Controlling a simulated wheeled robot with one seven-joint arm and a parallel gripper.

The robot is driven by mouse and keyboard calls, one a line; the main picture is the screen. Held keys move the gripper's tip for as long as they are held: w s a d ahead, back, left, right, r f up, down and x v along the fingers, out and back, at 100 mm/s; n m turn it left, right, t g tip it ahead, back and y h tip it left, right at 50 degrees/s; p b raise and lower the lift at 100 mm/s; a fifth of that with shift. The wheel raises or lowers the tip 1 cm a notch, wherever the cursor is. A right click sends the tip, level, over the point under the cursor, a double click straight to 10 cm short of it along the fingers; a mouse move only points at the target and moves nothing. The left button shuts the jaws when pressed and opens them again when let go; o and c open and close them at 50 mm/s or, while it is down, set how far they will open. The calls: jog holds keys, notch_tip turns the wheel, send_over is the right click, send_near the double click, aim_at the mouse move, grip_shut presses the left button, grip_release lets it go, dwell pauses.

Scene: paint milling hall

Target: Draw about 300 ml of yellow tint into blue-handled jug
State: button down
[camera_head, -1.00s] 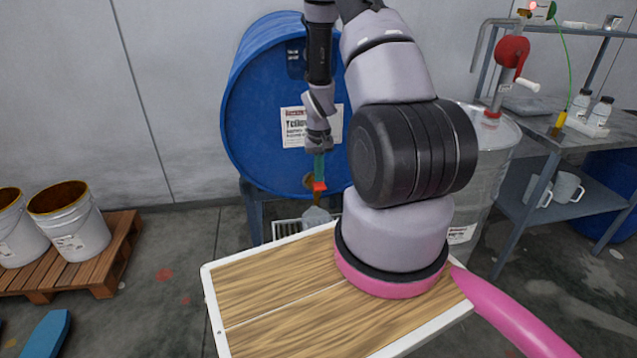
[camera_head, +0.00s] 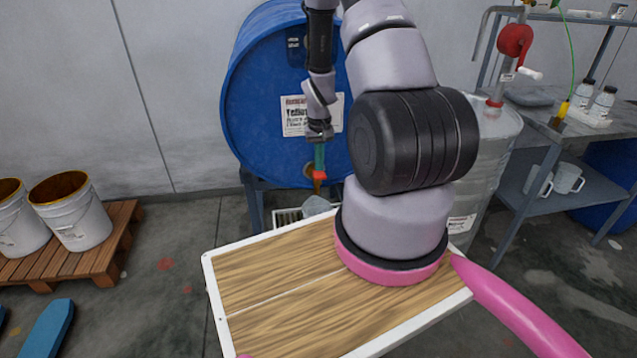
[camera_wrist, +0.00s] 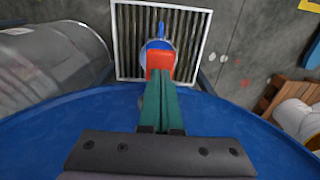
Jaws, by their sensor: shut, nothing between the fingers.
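The blue drum (camera_head: 265,120) with a label reading "Yellow" lies on its side on a stand. Its tap has a red handle (camera_head: 319,175), which shows in the wrist view too (camera_wrist: 160,60). My gripper (camera_head: 319,166) points down at the handle. Its green fingers (camera_wrist: 160,88) are together and empty, with their tips at or just against the red part; I cannot tell whether they touch. The clear jug (camera_head: 316,205) stands below the tap; its blue handle (camera_wrist: 161,29) shows in the wrist view. The handle hides much of the jug. Flow and fill level cannot be made out.
The jug is over a floor grate (camera_wrist: 128,40). My wooden-topped tray is in front. A clear drum (camera_head: 490,150) with a red crank pump (camera_head: 515,40) and a metal bench (camera_head: 545,130) stand right. White buckets (camera_head: 75,215) sit on a pallet (camera_head: 120,240) at left.

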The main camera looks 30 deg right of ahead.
aim_at(319, 174)
jog(key=shift+f, duration=0.15)
jog(key=shift+f, duration=1.95)
dwell(2.2)
notch_tip(319, 174, up, 7)
dwell(0.5)
